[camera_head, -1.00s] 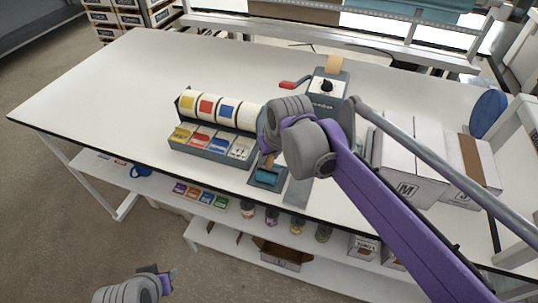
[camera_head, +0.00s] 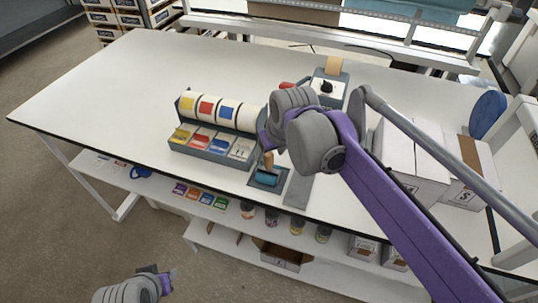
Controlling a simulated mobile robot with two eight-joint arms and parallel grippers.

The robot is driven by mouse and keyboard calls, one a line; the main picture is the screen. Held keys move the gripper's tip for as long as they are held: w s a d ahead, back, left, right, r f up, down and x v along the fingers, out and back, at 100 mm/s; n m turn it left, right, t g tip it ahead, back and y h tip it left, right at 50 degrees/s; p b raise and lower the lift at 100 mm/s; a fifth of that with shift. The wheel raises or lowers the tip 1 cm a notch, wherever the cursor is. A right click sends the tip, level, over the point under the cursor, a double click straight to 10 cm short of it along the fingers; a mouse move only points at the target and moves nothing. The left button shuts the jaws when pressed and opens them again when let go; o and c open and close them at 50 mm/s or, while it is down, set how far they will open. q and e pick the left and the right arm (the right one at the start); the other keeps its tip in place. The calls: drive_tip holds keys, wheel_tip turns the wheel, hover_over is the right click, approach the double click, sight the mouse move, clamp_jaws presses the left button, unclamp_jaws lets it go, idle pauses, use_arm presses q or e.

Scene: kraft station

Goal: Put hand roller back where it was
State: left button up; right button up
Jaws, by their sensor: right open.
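The hand roller (camera_head: 267,178) has a teal drum and a tan wooden handle. It rests in a dark holder (camera_head: 280,187) near the front edge of the white table (camera_head: 100,85). My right gripper (camera_head: 267,147) is open just above the roller, by the top of its handle. The arm and wrist hide part of the view there, and I cannot see whether the fingers touch the handle. My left gripper (camera_head: 165,279) is low at the bottom left, off the table and far from the roller; its jaw state is unclear.
A rack of label rolls (camera_head: 218,110) with card trays (camera_head: 212,143) stands left of the roller. A grey strip (camera_head: 299,190) lies right of it. A tape dispenser (camera_head: 330,88) stands behind. White boxes (camera_head: 415,160) fill the right side. The table's left is clear.

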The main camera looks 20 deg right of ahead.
use_arm(q)
drive_tip(key=shift+w+r, duration=0.15)
drive_tip(key=shift+r, duration=0.25)
use_arm(e)
drive_tip(key=v, duration=0.9)
drive_tip(key=shift+f, duration=0.1)
